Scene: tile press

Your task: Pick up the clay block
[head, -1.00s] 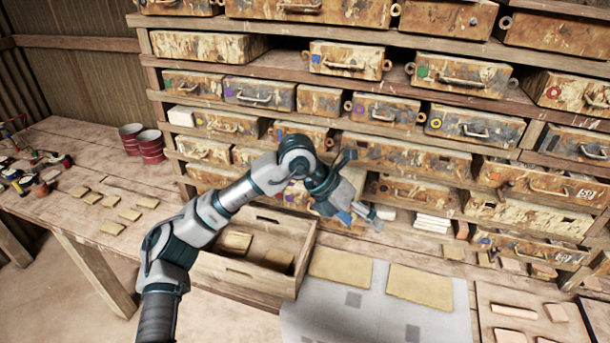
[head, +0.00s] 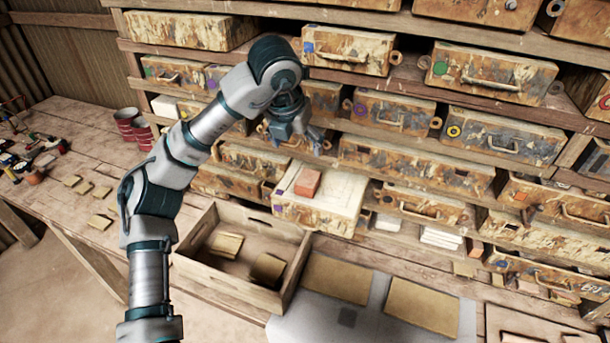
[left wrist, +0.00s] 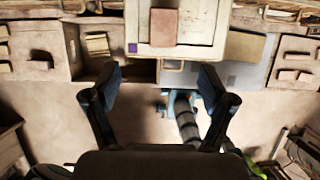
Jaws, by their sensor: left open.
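The clay block (head: 307,182) is a small reddish-brown block. It lies on the pale top of a pulled-out drawer (head: 318,219) with a purple mark on its front. In the left wrist view, the block (left wrist: 163,27) shows at the top, on the pale surface. My left gripper (head: 305,143) is above and behind the block in the head view, apart from it. In the left wrist view its two fingers (left wrist: 160,82) are spread with nothing between them.
A wooden crate (head: 203,268) with flat tan pieces stands in front of the drawer. Tan slabs (head: 337,279) lie on a grey sheet (head: 303,327) to its right. Shelves of closed drawers rise behind. Red cans (head: 126,125) and small tan tiles stand or lie at left.

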